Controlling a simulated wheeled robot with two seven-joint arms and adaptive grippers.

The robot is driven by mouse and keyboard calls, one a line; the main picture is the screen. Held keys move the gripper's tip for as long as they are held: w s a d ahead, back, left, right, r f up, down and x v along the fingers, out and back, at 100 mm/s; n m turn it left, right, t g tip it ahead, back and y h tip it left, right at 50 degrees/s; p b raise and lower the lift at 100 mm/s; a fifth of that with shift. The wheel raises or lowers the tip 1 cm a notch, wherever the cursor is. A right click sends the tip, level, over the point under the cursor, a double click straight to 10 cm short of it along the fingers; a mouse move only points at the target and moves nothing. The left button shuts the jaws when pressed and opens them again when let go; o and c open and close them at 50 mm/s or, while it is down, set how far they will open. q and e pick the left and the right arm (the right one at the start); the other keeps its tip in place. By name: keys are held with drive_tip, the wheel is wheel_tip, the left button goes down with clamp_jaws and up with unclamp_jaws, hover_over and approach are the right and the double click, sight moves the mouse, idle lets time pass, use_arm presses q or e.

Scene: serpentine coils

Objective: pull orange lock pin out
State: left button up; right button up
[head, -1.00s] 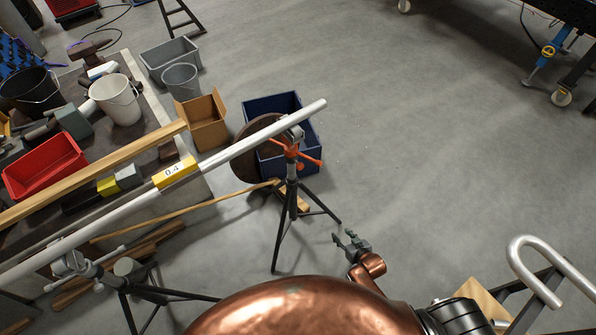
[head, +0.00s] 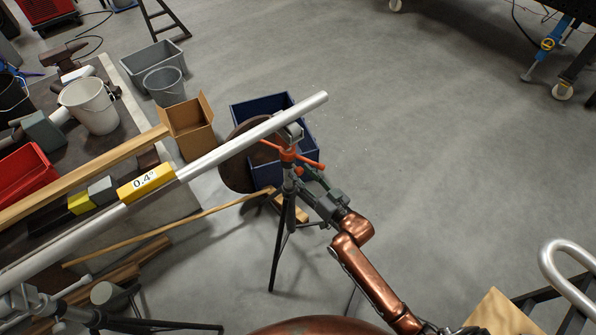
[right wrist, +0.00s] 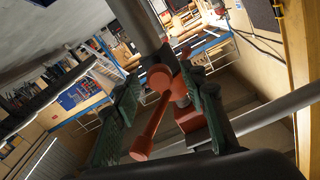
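An orange clamp with a bar-shaped pin (head: 290,153) sits at the top of a black tripod stand (head: 284,230), just under a long grey pipe (head: 250,137). In the right wrist view the orange pin (right wrist: 152,122) has rounded ends and lies between my fingers, beside a red-orange block (right wrist: 192,118). My right gripper (head: 304,180) is just below and right of the clamp. In the right wrist view its green fingers (right wrist: 163,85) are spread on either side of the pin, with no clear grip on it. My left gripper is not in view.
A blue bin (head: 264,105) and a cardboard box (head: 190,125) stand behind the clamp. The floor to the right is open.

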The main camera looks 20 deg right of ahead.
drive_tip(key=shift+x, duration=0.9)
drive_tip(key=shift+c, duration=0.3)
clamp_jaws()
